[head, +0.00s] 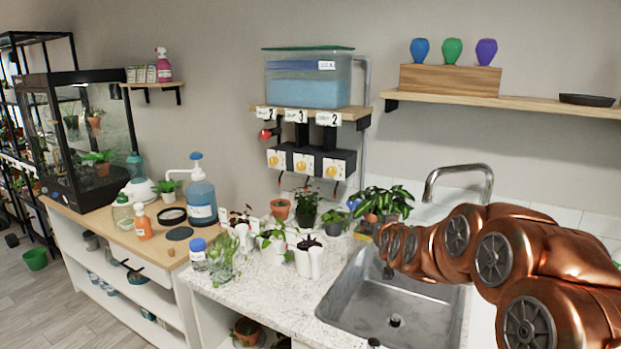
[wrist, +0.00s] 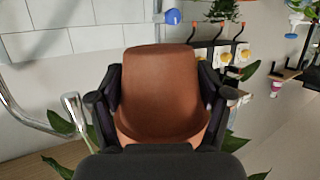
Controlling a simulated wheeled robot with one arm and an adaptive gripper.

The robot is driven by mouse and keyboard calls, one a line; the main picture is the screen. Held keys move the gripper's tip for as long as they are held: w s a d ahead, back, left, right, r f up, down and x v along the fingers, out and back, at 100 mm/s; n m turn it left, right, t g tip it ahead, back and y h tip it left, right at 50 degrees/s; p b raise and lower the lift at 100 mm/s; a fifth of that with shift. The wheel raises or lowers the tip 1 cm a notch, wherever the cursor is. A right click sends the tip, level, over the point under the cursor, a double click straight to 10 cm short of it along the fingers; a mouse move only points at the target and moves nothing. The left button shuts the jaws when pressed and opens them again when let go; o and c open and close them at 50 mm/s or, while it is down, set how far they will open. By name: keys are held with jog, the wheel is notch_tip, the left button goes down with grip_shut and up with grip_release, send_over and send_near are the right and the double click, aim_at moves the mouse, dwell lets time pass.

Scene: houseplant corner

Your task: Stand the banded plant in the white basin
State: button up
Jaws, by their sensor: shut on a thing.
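The plant with broad green leaves (head: 388,200) is above the counter, behind the sink's left end, in the head view. Its terracotta pot (head: 371,217) is partly hidden by my copper arm. In the wrist view a brown pot (wrist: 160,90) fills the middle, with lighter orange at its lower edge and green leaves (wrist: 62,122) around it. My gripper (wrist: 160,108) is shut on this pot, one dark finger at each side. I cannot make out a white basin for certain in either view.
A steel sink (head: 345,309) with a curved tap (head: 458,169) lies below my arm. Several potted plants crowd the counter to the left, among them a terracotta pot (head: 280,209) and white pots (head: 304,262). A wall shelf (head: 510,103) hangs above.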

jog(key=shift+a+f, duration=0.15)
jog(key=shift+a, duration=0.2)
jog(key=s+f+m+h, duration=0.2)
jog(key=s+m+h, duration=0.1)
jog(key=s, duration=0.7)
jog(key=shift+s+d+f+g+h, duration=0.25)
jog(key=shift+s+g+h, duration=0.1)
jog(key=shift+h, duration=0.25)
jog(key=shift+d, duration=0.1)
